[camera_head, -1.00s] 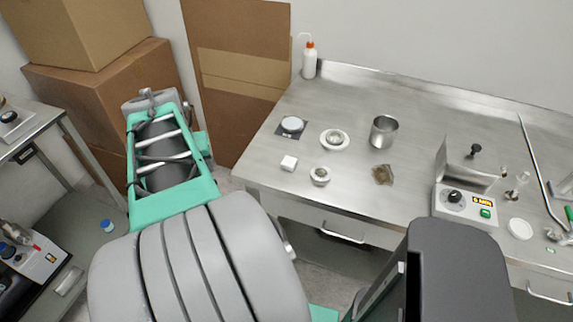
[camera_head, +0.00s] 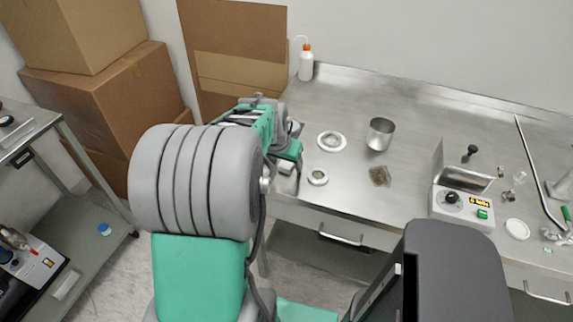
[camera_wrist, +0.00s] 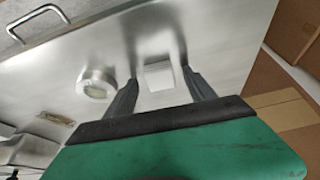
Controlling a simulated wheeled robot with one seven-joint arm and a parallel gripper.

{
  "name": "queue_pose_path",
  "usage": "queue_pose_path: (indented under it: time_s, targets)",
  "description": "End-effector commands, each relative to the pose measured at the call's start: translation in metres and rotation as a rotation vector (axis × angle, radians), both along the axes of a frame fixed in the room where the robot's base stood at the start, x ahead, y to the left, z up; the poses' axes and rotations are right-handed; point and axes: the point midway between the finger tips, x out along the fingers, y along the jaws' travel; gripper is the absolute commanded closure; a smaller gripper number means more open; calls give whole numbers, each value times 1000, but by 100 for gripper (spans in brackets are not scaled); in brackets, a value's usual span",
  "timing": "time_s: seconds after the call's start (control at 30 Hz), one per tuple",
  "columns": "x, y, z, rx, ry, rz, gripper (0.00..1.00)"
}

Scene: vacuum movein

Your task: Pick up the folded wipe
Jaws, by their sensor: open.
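The folded wipe appears as a small white block (camera_wrist: 158,75) on the steel bench. In the head view the wipe (camera_head: 286,168) is partly hidden by the end of my arm. My gripper (camera_wrist: 160,78) is open, and its two dark fingers point at the bench. In the wrist view the wipe shows between the fingertips, with a gap on each side. The wipe looks a little beyond the fingertips; I cannot tell the exact height between them.
A round metal fitting (camera_wrist: 97,83) sits close beside one finger. A white bottle (camera_head: 306,64) stands at the back.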

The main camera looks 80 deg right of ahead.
Motion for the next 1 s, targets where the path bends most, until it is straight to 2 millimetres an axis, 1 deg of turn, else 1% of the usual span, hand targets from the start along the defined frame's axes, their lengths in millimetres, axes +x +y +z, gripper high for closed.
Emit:
queue_pose_path:
  time_s: [0.1,0.87,1.0]
  targets:
    - [0,0,0,0,0,1,37]
    - [1,0,1,0,0,2,99]
    - [1,0,1,-1,0,1,100]
